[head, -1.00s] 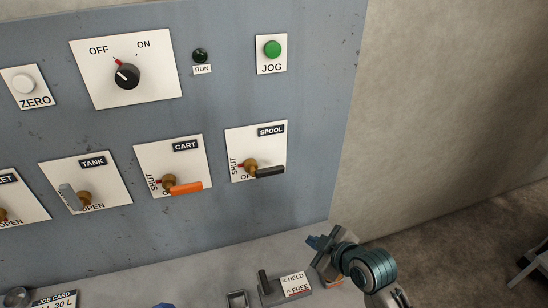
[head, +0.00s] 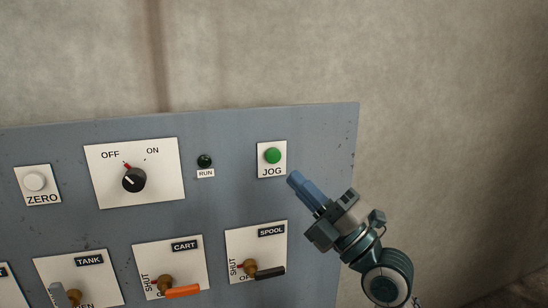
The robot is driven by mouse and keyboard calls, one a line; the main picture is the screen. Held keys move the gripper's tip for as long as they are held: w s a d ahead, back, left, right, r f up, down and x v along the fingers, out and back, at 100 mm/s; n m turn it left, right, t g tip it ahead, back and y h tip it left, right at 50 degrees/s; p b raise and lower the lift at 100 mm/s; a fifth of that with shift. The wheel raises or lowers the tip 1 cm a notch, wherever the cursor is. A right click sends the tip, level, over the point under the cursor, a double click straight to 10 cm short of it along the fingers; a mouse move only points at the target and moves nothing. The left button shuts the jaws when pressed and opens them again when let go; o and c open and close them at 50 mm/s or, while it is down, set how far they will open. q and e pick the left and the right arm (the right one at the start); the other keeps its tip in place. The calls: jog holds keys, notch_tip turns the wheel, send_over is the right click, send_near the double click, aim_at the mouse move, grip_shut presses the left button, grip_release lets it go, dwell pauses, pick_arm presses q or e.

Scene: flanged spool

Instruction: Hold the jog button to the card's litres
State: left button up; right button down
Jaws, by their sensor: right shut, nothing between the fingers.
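The green jog button (head: 272,155) sits on a white plate marked JOG at the panel's upper right. My right gripper (head: 295,181) is shut and empty, with its blue fingertips just below and right of the button, apparently short of it in the picture. Whether the tips touch the panel I cannot tell. The job card is out of view now. The RUN lamp (head: 205,161) is dark. My left gripper is not in view.
The black OFF/ON knob (head: 134,180) has its red mark towards OFF. The white ZERO button (head: 35,182) is at left. The orange CART handle (head: 182,291) and black SPOOL handle (head: 270,272) stick out below. Bare wall lies right of the panel.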

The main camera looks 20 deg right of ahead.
jog(key=b, duration=0.1)
send_near(270, 152)
notch_tip(270, 152, up, 3)
jog(key=a, duration=0.3)
jog(key=shift+w+r+b, duration=0.1)
jog(key=shift+w+b, duration=0.3)
jog(key=shift+w, duration=0.25)
jog(key=shift+w+r+b, duration=0.15)
jog(key=shift+w+b, duration=0.25)
jog(key=shift+w, duration=0.3)
dwell(0.9)
jog(key=shift+w+b, duration=0.4)
jog(key=shift+b, duration=0.4)
jog(key=shift+w+b, duration=0.45)
jog(key=shift+b, duration=0.2)
dwell(3.4)
